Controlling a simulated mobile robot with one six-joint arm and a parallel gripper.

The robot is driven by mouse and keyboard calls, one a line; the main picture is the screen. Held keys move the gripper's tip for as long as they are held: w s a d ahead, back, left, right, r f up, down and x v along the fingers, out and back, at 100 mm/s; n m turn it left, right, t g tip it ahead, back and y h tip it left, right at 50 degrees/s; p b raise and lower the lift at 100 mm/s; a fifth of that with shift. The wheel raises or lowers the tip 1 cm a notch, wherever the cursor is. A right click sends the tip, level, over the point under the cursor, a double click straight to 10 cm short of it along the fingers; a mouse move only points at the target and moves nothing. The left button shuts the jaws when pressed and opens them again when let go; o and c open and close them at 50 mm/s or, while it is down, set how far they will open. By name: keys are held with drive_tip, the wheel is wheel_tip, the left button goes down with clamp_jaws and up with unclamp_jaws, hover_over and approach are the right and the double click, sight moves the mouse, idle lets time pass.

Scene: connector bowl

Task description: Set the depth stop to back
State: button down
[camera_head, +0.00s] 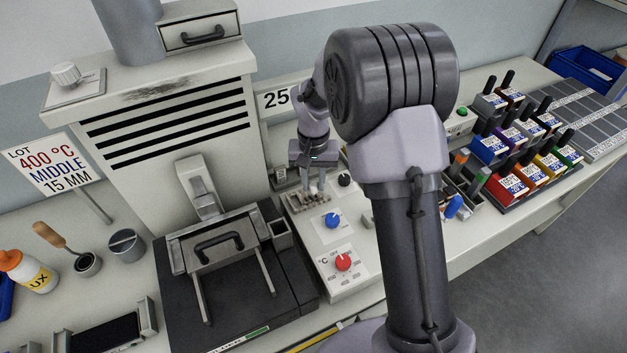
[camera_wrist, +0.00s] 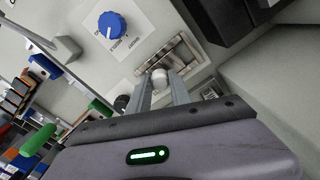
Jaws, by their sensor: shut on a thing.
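The depth stop is a notched metal plate (camera_head: 307,202) set in the light control panel, left of and beyond the blue knob. In the wrist view the plate (camera_wrist: 183,50) shows slots and a pale rounded knob (camera_wrist: 159,75). My gripper (camera_head: 313,188) points down over this plate. In the wrist view its two fingers (camera_wrist: 160,90) are shut on the pale knob, one on each side. The fingers hide part of the plate, and I cannot read which position the knob is in.
A blue knob (camera_head: 333,221) and a red knob (camera_head: 343,262) sit on the panel nearby. A black knob (camera_head: 344,180) is close right of my fingers. A dark press plate with a handle (camera_head: 218,246) stands left. Connector boxes (camera_head: 507,187) fill the right.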

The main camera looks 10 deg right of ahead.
idle(0.5)
drive_tip(key=shift+w+d+r+p, duration=0.15)
drive_tip(key=shift+d+p, duration=0.3)
drive_tip(key=shift+d, duration=0.3)
drive_tip(key=c, duration=1.6)
unclamp_jaws()
drive_tip(key=o, duration=0.4)
drive_tip(key=shift+d, duration=0.2)
drive_tip(key=shift+o, duration=0.2)
drive_tip(key=shift+a, duration=0.1)
wheel_tip(320, 180, up, 17)
drive_tip(key=p, duration=0.5)
drive_tip(key=shift+p, duration=0.3)
